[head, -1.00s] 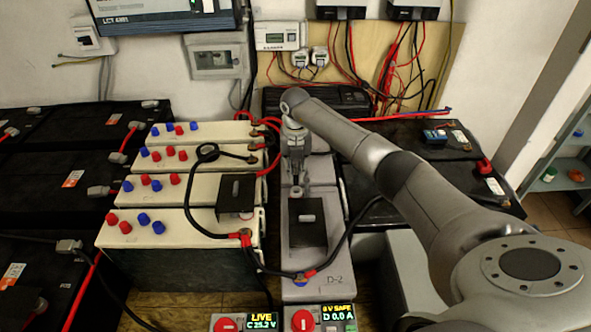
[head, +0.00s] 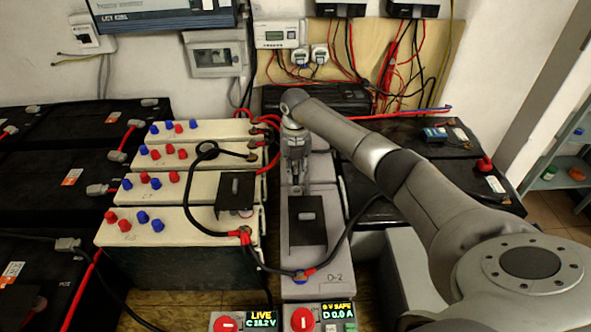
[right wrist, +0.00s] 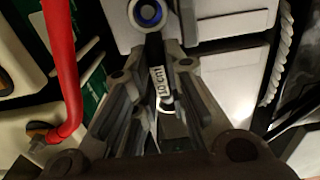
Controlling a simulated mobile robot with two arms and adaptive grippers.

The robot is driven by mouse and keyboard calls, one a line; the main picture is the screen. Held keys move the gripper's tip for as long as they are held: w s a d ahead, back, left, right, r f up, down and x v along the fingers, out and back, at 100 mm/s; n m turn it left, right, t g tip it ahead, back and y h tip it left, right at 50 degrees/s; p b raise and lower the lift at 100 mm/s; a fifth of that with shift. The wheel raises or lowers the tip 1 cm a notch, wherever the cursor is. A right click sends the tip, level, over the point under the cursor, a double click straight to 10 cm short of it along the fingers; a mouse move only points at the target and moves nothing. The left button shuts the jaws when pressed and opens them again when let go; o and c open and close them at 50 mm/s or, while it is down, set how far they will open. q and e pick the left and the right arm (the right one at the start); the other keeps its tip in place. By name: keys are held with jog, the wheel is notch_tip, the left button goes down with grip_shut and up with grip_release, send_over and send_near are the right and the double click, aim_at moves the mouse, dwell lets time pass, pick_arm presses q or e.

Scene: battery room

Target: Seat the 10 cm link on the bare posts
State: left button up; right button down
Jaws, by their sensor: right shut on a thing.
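My right gripper (right wrist: 160,105) is shut on the 10 cm link, a dark strap with a white "10 cm" tag (right wrist: 158,80) in the right wrist view. The link's far end reaches to a post with a blue ring (right wrist: 147,12); I cannot tell whether it touches or sits on it. In the head view my right gripper (head: 297,188) hangs over the grey D-2 battery row (head: 320,268), just behind a black cover (head: 307,222) with a grey handle. The link is too small to make out there. My left gripper is out of view.
Cream batteries (head: 185,225) with red and blue caps stand on the left, with another black cover (head: 236,190) and a black cable. A cable lug sits at D-2's front post (head: 302,276).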

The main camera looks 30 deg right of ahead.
jog(key=shift+f, duration=0.25)
dwell(0.7)
jog(key=c, duration=1.4)
grip_release()
jog(key=shift+o, duration=0.2)
jog(key=o, duration=0.4)
